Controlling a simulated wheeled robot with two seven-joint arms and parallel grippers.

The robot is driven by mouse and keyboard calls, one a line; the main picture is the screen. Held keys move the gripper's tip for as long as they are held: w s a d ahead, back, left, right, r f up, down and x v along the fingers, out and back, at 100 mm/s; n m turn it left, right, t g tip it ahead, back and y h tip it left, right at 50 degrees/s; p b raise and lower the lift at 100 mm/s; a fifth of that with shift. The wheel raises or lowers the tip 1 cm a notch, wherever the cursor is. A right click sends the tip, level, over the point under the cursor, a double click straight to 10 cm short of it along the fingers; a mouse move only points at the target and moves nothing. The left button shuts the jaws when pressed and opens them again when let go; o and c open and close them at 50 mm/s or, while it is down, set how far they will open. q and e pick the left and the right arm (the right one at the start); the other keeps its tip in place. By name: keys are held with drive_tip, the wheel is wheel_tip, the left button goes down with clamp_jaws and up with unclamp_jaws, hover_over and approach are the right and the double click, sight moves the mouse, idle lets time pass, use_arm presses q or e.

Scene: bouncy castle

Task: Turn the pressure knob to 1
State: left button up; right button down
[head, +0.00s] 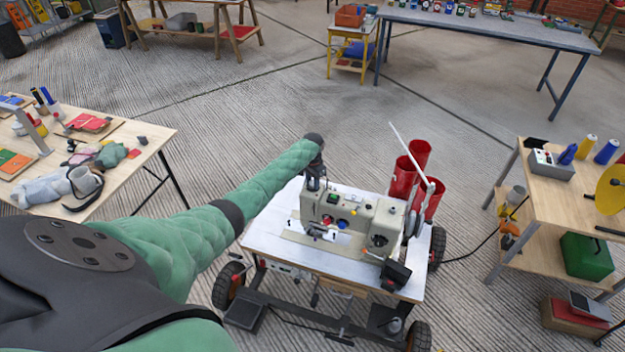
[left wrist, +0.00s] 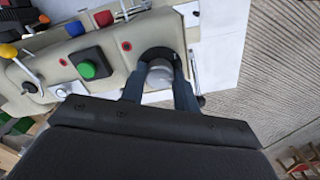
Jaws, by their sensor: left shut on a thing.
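A beige sewing machine (head: 350,218) stands on a white-topped wheeled cart (head: 262,229). My left gripper (head: 315,184) reaches down to the left end of the machine in the head view. In the left wrist view, its two dark fingers (left wrist: 160,82) are on either side of a round, pale grey knob (left wrist: 159,76), shut on it. The knob sits at a dark round opening in the beige housing. I take it for the pressure knob. My gripper hides it in the head view, and no numbers can be read. My right gripper is not in view.
Beside the knob is a black switch box with a green button (left wrist: 87,70). A yellow-tipped lever (left wrist: 75,29) is farther left. Red thread cones (head: 404,177) stand at the cart's back right.

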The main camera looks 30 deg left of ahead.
use_arm(q)
drive_tip(key=shift+r+n+p, duration=0.2)
drive_tip(key=shift+n+p, duration=0.15)
drive_tip(key=shift+n, duration=0.55)
drive_tip(key=n+p, duration=0.1)
drive_tip(key=n, duration=0.3)
drive_tip(key=shift+p, duration=0.3)
drive_tip(key=shift+n, duration=0.4)
drive_tip(key=shift+w+n, duration=0.1)
drive_tip(key=shift+n, duration=0.2)
drive_tip(key=shift+f+n+p, duration=0.1)
drive_tip(key=shift+n+p, duration=0.3)
drive_tip(key=shift+n, duration=0.2)
drive_tip(key=o, duration=0.9)
drive_tip(key=shift+o, duration=0.4)
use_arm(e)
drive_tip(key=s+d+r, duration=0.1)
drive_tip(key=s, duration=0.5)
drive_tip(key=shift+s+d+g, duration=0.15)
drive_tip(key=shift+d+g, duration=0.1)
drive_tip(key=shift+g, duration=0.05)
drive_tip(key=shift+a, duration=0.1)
